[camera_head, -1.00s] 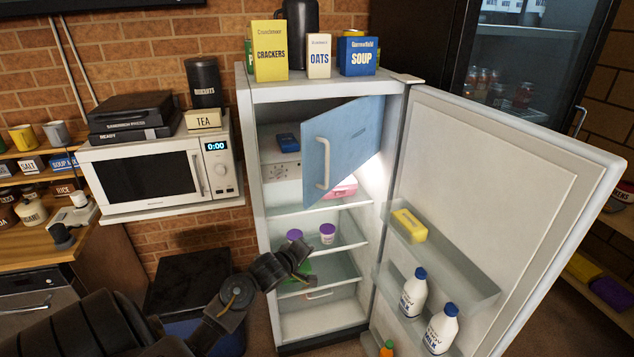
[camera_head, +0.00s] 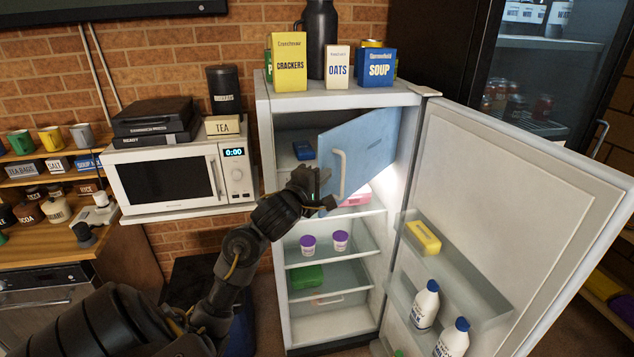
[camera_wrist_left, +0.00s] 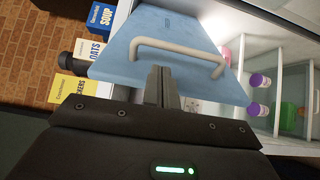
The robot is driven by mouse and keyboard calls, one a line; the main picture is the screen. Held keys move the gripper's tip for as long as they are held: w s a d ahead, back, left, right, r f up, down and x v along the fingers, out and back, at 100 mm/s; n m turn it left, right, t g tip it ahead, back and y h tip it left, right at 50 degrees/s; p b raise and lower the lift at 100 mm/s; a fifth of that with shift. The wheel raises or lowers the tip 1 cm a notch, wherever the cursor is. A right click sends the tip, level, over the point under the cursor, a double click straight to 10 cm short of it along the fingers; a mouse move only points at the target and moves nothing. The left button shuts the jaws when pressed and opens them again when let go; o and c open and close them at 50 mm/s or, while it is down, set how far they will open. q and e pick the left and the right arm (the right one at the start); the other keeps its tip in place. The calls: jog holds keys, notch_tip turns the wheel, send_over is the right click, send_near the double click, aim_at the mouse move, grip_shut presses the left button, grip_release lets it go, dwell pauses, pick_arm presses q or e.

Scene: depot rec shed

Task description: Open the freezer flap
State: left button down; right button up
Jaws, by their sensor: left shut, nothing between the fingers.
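The freezer flap (camera_head: 372,150) is a light blue panel in the upper part of the fridge. It stands partly swung out, with its free left edge towards me. Its pale bar handle (camera_head: 341,172) is upright near that edge. My left gripper (camera_head: 324,188) is shut and empty, just left of the handle's lower part. In the left wrist view the shut fingers (camera_wrist_left: 161,82) point at the flap (camera_wrist_left: 178,22), beside the handle (camera_wrist_left: 180,48); I cannot tell whether they touch it. My right gripper is not in view.
The fridge door (camera_head: 515,190) stands wide open on the right, with milk bottles (camera_head: 425,305) on its shelves. Purple-lidded tubs (camera_head: 340,240) stand below the freezer compartment. Boxes crowd the fridge top. A microwave (camera_head: 170,175) sits to the left of the fridge.

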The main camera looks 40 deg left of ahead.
pick_arm(q)
jog(key=x, duration=0.4)
jog(key=shift+w+a, duration=0.1)
jog(key=shift+w, duration=0.3)
jog(key=shift+f, duration=0.1)
